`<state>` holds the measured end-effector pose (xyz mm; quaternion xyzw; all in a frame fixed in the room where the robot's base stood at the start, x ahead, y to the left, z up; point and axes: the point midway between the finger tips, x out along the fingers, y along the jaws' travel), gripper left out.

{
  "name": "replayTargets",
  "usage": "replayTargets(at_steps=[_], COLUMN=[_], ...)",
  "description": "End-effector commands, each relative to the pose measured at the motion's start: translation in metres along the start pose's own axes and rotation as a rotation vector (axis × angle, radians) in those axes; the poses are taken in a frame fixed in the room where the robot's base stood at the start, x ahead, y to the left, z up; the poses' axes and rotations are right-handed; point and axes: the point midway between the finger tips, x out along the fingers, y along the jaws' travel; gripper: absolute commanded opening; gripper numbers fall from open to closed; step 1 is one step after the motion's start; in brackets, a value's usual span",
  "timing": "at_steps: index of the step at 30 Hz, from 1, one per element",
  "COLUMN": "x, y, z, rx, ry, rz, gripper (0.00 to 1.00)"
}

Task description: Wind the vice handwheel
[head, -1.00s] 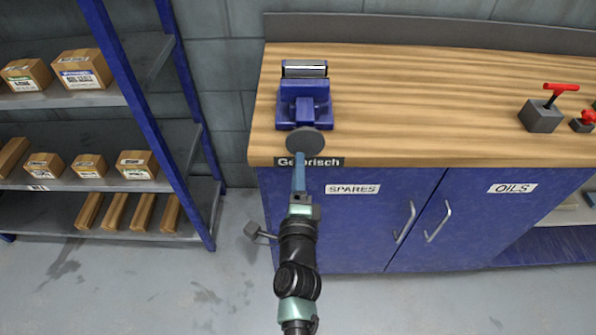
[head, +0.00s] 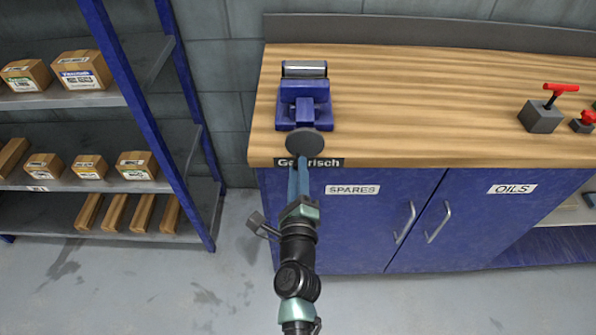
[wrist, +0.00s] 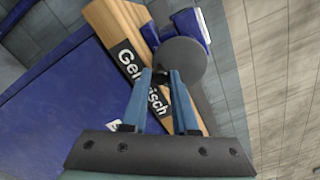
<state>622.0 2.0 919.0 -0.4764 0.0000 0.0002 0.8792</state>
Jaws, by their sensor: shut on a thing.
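The blue vice (head: 303,92) sits at the left front of the wooden bench top. Its dark grey, round handwheel (head: 302,142) faces the bench's front edge. The wheel also shows as a grey disc in the wrist view (wrist: 182,64), with part of the vice (wrist: 190,24) behind it. My gripper (head: 301,163) reaches up from below to the wheel's lower edge. In the wrist view its two blue fingers (wrist: 160,76) are shut on the handwheel at its near side. The exact part between the fingertips is small and dark.
The workbench (head: 420,110) has blue cupboard doors with handles (head: 405,222) below. A label (head: 325,162) runs along its front edge, close to my fingers. A shelf rack with boxes (head: 85,72) stands at the left. A grey block with a red handle (head: 542,116) is at the right.

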Motion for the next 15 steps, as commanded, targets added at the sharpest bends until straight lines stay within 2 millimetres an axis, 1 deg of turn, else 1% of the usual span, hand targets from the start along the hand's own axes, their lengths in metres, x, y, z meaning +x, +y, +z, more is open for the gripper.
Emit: replayTargets(at_steps=[5,12,15], x=[0.0000,0.0001,0.0001], y=[-0.0001,-0.0018,-0.0029], z=[-0.0006,-0.0097,-0.0093], rx=[-0.009,-0.290,-0.307], ry=[0.000,0.001,0.001], rz=[-0.001,-0.003,-0.002], gripper=[0.00,0.00,0.00])
